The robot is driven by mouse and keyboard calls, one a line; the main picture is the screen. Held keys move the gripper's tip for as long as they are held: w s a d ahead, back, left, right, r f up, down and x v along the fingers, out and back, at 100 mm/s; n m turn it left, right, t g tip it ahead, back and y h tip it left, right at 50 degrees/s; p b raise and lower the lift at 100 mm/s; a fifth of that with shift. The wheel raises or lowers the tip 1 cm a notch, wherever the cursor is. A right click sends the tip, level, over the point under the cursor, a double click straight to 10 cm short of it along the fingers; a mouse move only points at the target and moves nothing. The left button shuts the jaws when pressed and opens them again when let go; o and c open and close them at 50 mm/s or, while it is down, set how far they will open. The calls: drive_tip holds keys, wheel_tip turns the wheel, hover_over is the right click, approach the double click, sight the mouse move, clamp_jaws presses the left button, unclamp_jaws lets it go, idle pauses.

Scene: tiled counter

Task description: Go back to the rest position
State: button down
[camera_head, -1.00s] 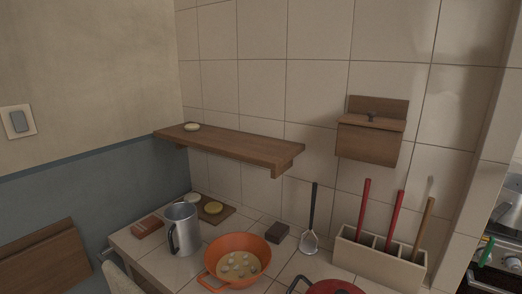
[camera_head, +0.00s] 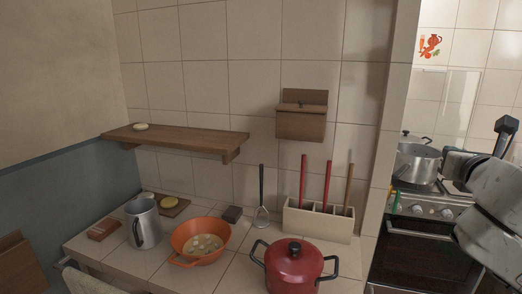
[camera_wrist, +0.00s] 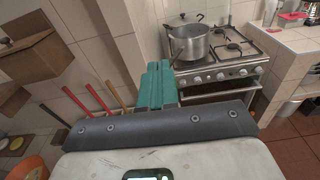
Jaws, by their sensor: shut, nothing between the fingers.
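My gripper (camera_wrist: 158,68) shows in the wrist view with its teal fingers together and nothing between them. The fingers point toward the stove and appear apart from everything around them. In the head view, grey links of my arm (camera_head: 490,205) enter at the right edge, in front of the stove area.
The counter holds a metal jug (camera_head: 144,225), orange pan (camera_head: 200,257), red pot (camera_head: 293,264) and utensil holder (camera_head: 318,224). A wooden shelf (camera_head: 180,139) and wall box (camera_head: 301,118) project above. A stove (camera_wrist: 215,68) carries a steel pot (camera_wrist: 188,42).

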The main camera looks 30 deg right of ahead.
drive_tip(key=w+a+f+m+t+y, duration=0.2)
drive_tip(key=w+a+m+y, duration=0.1)
drive_tip(key=w+a+m, duration=0.3)
drive_tip(key=w+a+f+m+t+y, duration=0.1)
drive_tip(key=w+a+f+m+y, duration=0.15)
drive_tip(key=w+a+m, duration=0.35)
drive_tip(key=a+f+m+g+y, duration=0.3)
drive_tip(key=a+f+m+y, duration=0.35)
drive_tip(key=a+f, duration=1.15)
drive_tip(key=s+a+f+m+g+y, duration=0.1)
drive_tip(key=s+a+f+m+g, duration=0.25)
drive_tip(key=s+f, duration=0.45)
drive_tip(key=s+a+f+m+g, duration=0.2)
drive_tip(key=s+a+f+m, duration=0.3)
drive_tip(key=f, duration=0.6)
drive_tip(key=s+d+f+g+b, duration=0.1)
drive_tip(key=s+f+b, duration=0.3)
drive_tip(key=f+b, duration=0.8)
drive_tip(key=s+d+f+n+g+b, duration=0.15)
drive_tip(key=s+f+b, duration=0.25)
drive_tip(key=f+b, duration=0.9)
drive_tip(key=s+f+g+b, duration=0.1)
drive_tip(key=s+f+b, duration=0.2)
drive_tip(key=f+b, duration=0.9)
wheel_tip(320, 180, up, 26)
drive_tip(key=p, duration=3.2)
drive_tip(key=shift+s, duration=0.2)
drive_tip(key=shift+d+f, duration=0.1)
drive_tip(key=shift+f, duration=0.05)
